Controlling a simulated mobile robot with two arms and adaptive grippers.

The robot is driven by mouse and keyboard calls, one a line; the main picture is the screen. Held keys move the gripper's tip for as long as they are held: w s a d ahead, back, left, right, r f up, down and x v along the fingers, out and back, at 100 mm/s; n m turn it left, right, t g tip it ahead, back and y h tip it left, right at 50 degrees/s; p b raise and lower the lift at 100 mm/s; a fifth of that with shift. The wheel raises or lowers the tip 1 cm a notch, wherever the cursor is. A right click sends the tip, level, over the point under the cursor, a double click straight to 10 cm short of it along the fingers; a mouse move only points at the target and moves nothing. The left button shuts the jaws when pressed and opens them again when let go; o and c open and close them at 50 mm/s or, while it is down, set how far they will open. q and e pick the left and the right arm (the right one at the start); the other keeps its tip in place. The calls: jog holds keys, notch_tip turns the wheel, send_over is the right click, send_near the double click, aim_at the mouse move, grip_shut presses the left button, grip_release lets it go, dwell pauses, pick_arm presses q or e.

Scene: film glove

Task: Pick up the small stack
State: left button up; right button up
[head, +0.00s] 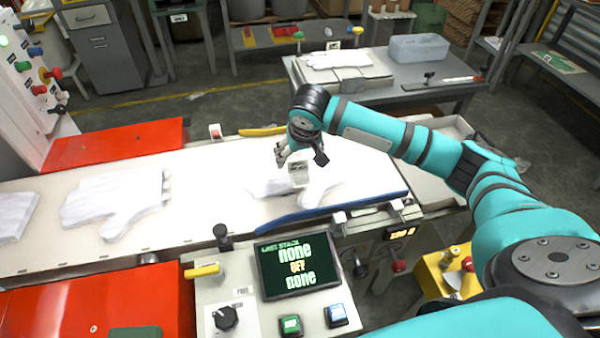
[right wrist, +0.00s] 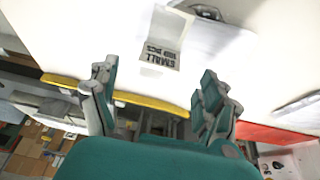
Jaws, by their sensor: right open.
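A flat white glove stack (head: 318,193) lies on the white conveyor between the blue and yellow rails, partly hidden by my right gripper (head: 300,158). A small white card (head: 298,174) shows at the stack, just below the gripper. In the right wrist view the card (right wrist: 160,45) carries upside-down print that seems to read "SMALL 100 PCS". My right gripper (right wrist: 157,88) is open there, its fingers apart with nothing between them, short of the card. I cannot tell how high it is above the belt. My left gripper is not in view.
A larger white glove stack (head: 115,200) lies further left on the conveyor, with another at the left edge. A blue rail (head: 330,213) and a yellow rail (head: 262,131) flank the belt. A control panel screen (head: 298,266) stands in front. A grey table (head: 440,95) stands behind.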

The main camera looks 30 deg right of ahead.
aim_at(298, 161)
jog(key=x, duration=0.5)
jog(key=shift+f, duration=0.2)
jog(key=shift+r, duration=0.1)
jog(key=c, duration=1.3)
